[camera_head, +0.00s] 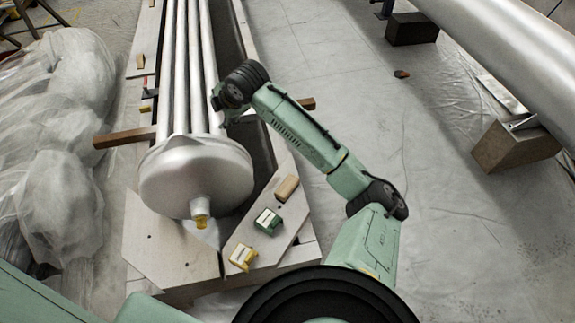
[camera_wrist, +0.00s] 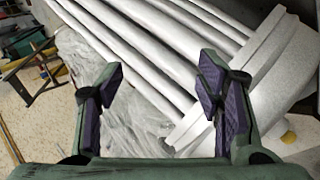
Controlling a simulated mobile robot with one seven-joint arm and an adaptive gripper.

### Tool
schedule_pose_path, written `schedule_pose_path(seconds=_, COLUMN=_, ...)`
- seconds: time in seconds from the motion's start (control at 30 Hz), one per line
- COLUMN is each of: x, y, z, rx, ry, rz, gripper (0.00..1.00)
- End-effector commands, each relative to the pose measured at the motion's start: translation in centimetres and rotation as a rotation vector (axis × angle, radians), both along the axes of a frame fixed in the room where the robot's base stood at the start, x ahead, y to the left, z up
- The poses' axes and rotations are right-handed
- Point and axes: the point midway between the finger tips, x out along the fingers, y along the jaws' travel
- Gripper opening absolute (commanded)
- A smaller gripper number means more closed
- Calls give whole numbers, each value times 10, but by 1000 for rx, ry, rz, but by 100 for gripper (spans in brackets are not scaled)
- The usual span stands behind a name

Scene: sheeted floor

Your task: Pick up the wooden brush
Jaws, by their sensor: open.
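The wooden brush appears to be the small tan block (camera_head: 287,189) lying on the pale board to the right of the round metal flange in the head view. Its bristles cannot be made out. My gripper (camera_head: 218,103) is above the metal pipes, up and to the left of the brush and well apart from it. In the wrist view my gripper (camera_wrist: 160,92) has its two purple-padded fingers wide apart with nothing held between them. The brush does not show in the wrist view.
A green box (camera_head: 268,221) and a yellow box (camera_head: 242,257) with pale labels lie near the brush. The flange (camera_head: 196,172) and long pipes (camera_head: 181,70) fill the left. Plastic-wrapped bundles (camera_head: 50,150) lie farther left. The sheeted floor (camera_head: 450,240) at right is mostly clear.

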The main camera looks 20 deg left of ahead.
Motion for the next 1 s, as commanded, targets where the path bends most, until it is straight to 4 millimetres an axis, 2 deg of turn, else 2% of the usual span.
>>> schedule_pose_path(seconds=0.03, x=5, y=-26, z=-36, rx=-136, ry=9, rz=53, gripper=60)
schedule_pose_path(seconds=0.1, x=4, y=-61, z=-78, rx=-297, ry=39, rz=140, gripper=60)
schedule_pose_path(seconds=0.2, x=3, y=-115, z=-125, rx=-482, ry=99, rz=242, gripper=60)
schedule_pose_path(seconds=0.3, x=0, y=-161, z=-154, rx=-603, ry=158, rz=314, gripper=60)
schedule_pose_path(seconds=0.4, x=-3, y=-186, z=-169, rx=-664, ry=198, rz=356, gripper=60)
schedule_pose_path(seconds=0.5, x=-5, y=-194, z=-184, rx=-683, ry=211, rz=371, gripper=60)
schedule_pose_path(seconds=0.7, x=-5, y=-194, z=-216, rx=-682, ry=211, rz=372, gripper=60)
schedule_pose_path(seconds=1.0, x=-5, y=-194, z=-242, rx=-682, ry=209, rz=373, gripper=60)
